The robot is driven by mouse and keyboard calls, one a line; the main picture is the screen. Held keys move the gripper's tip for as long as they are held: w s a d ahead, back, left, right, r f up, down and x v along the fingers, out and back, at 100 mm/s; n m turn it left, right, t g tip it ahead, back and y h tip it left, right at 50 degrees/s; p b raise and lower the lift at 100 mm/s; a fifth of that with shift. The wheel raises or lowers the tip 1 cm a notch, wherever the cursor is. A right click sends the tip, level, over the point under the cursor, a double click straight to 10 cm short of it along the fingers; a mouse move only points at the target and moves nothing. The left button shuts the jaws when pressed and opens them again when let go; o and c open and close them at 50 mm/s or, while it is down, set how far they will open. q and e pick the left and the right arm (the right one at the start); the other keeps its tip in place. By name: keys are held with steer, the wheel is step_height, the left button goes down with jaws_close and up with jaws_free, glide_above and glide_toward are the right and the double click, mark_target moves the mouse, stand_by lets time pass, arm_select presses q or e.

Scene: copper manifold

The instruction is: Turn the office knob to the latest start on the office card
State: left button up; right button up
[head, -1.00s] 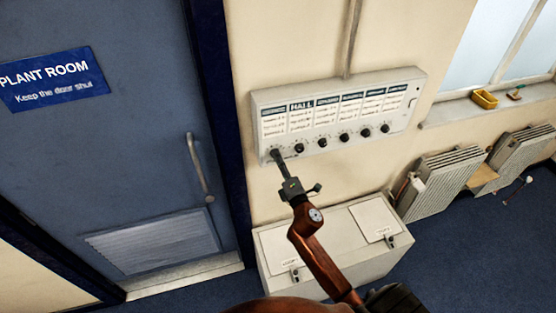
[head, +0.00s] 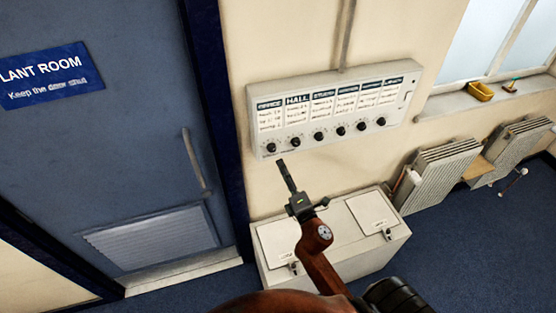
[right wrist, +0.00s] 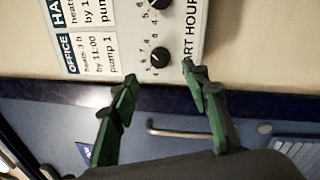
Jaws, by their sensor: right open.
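The office knob (head: 271,147) is the leftmost black knob in the row along the bottom of the white control panel. The office card (head: 270,117) is directly above it. In the right wrist view the office card (right wrist: 85,50) reads "heats 3 h by 11:00 pump 1", and the office knob (right wrist: 160,57) has a numbered scale around it. Where its pointer stands is too small to tell. My right gripper (head: 282,165) is just below the knob, apart from it. In the wrist view its open green fingers (right wrist: 159,72) are on either side of the knob's line, empty. My left gripper is not in view.
The panel (head: 408,105) carries several other cards and knobs to the right, the hall knob (head: 296,143) closest. A white cabinet (head: 355,240) stands below. The blue plant room door (head: 140,150) with its handle is at left; radiators (head: 445,172) are at right.

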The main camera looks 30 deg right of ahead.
steer(key=s, duration=0.3)
steer(key=shift+s+a+f, duration=0.2)
steer(key=shift+s+a, duration=0.1)
steer(key=shift+s, duration=0.05)
steer(key=shift+d, duration=0.1)
